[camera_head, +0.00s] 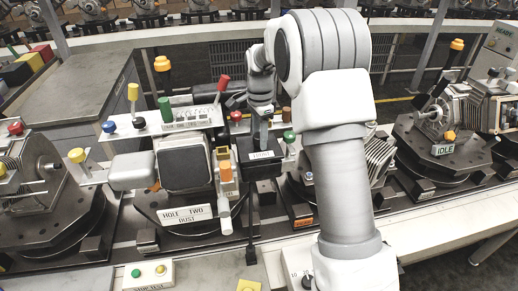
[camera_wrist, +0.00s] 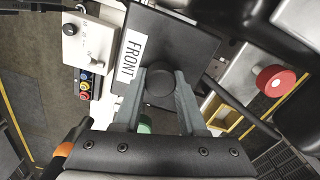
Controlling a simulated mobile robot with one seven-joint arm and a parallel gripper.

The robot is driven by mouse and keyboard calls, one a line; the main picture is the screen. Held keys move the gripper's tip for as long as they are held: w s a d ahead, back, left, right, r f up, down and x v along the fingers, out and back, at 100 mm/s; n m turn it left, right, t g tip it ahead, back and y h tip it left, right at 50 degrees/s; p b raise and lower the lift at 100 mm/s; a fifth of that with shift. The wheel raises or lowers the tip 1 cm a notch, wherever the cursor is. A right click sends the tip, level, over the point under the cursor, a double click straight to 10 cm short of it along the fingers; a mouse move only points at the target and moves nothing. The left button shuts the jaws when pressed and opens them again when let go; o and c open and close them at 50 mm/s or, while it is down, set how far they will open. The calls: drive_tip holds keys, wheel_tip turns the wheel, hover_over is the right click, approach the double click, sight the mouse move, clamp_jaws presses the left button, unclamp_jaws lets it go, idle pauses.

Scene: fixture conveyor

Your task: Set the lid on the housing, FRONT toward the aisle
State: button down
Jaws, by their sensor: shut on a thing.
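The lid is a dark square plate with a round black knob and a white FRONT label; it fills the middle of the wrist view (camera_wrist: 185,45). My gripper (camera_wrist: 160,88) is shut on the lid's knob, one grey finger on each side. The FRONT label lies left of the knob in the wrist view. In the head view the gripper (camera_head: 262,138) points down just right of a dark-faced grey unit (camera_head: 185,163), and the lid (camera_head: 263,172) shows as a small dark shape below it. I cannot tell which unit is the housing, nor whether the lid touches anything.
A red-knobbed lever (camera_head: 222,84) rises close left of my gripper. A button box (camera_head: 148,273) is at the front. Another fixture, signed IDLE (camera_head: 443,150), is at right.

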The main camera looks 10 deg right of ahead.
drive_tip(key=shift+f, duration=0.2)
drive_tip(key=shift+f+b, duration=0.35)
drive_tip(key=shift+f, duration=0.1)
drive_tip(key=shift+f, duration=0.3)
idle(0.7)
drive_tip(key=shift+c, duration=2)
unclamp_jaws()
